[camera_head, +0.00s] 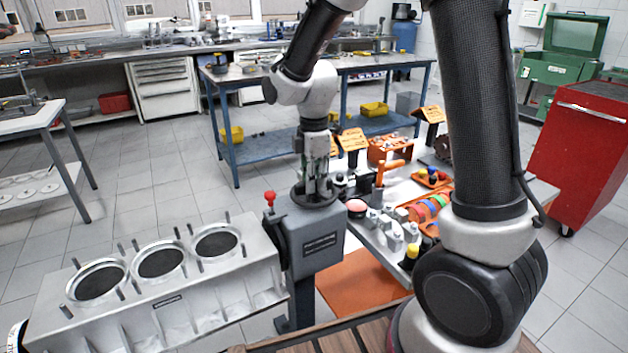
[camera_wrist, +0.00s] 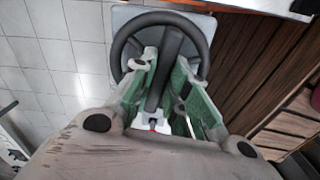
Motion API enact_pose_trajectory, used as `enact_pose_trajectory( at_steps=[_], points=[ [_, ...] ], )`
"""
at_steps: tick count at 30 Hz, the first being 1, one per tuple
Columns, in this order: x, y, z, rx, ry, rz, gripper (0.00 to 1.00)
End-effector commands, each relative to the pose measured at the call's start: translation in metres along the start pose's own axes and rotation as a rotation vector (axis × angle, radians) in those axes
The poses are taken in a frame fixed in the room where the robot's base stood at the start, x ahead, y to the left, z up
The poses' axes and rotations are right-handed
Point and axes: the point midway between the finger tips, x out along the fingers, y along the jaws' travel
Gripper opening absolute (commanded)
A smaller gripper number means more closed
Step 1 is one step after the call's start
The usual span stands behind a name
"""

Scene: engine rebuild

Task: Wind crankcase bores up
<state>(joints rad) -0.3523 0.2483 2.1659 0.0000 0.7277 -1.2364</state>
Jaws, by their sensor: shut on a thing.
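The grey crankcase (camera_head: 185,290) is on a stand at the lower left of the head view. Its three round, dark bores face up, with studs around them. A grey gearbox (camera_head: 318,245) with a label is at its right end. A black handwheel (camera_head: 314,196) lies flat on top of the gearbox; it also shows in the wrist view (camera_wrist: 118,55). My gripper (camera_head: 317,188) points straight down at the wheel. In the wrist view, my gripper (camera_wrist: 163,80) is shut on the wheel's dark spoke. The wheel's lower part is hidden behind my fingers there.
A red-knobbed lever (camera_head: 269,199) stands at the gearbox's left side. A parts bench (camera_head: 375,238) with trays, coloured rings and tools lies to the right. A red cabinet (camera_head: 585,145) is at the far right. Open tiled floor lies behind the crankcase.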

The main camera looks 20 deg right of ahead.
Motion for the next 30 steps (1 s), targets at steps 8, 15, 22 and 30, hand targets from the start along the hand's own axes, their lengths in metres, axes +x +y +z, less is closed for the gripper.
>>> enact_pose_trajectory(
  at_steps=[8,15,22,30],
  points=[
    [-0.0006,0.0008,-0.0002,-0.131,0.000,0.002,0.00],
    [-0.0006,0.0008,-0.0001,-0.175,0.000,0.002,0.00],
    [-0.0006,0.0008,-0.0002,-0.181,0.000,0.003,0.00],
    [-0.0006,0.0008,-0.0002,-0.179,0.000,0.002,0.32]
  ],
)
